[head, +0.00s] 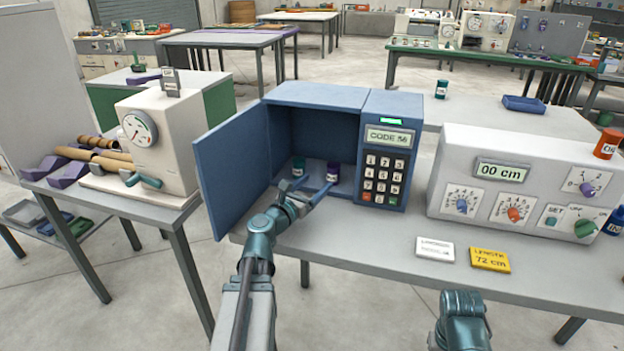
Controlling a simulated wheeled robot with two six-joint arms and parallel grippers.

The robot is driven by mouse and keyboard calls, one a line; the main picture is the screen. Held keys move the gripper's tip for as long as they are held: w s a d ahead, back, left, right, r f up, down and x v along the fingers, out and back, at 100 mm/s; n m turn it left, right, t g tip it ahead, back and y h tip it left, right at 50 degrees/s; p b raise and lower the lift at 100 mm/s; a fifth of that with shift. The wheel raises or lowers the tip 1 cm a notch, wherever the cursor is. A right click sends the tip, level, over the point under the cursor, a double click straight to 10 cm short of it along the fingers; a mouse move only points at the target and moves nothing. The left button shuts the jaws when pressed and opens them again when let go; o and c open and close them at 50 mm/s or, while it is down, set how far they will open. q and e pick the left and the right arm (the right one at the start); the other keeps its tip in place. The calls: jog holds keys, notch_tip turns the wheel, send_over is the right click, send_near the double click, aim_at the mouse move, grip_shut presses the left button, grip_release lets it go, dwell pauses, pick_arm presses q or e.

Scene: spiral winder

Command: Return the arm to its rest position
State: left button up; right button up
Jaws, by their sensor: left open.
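My left arm (262,235) reaches up from the bottom to the blue safe (315,95), whose door (231,165) stands open to the left. My left gripper (314,186) is open at the safe's mouth. Its fingertips are close to a teal-lidded jar (298,167) and a purple-lidded jar (333,170), both upright on the safe floor. I cannot tell whether the fingers touch either jar. Part of my right arm (462,322) shows at the bottom edge; its gripper is out of view.
The safe's keypad (385,177) is to the right, below a display reading CODE 56. A grey box with dials (520,180) stands further right. White and yellow cards (490,260) lie on the table front. A gauge machine (155,140) stands on the left table. The floor between tables is clear.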

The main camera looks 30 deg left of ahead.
pick_arm(q)
jog(key=shift+s, duration=0.45)
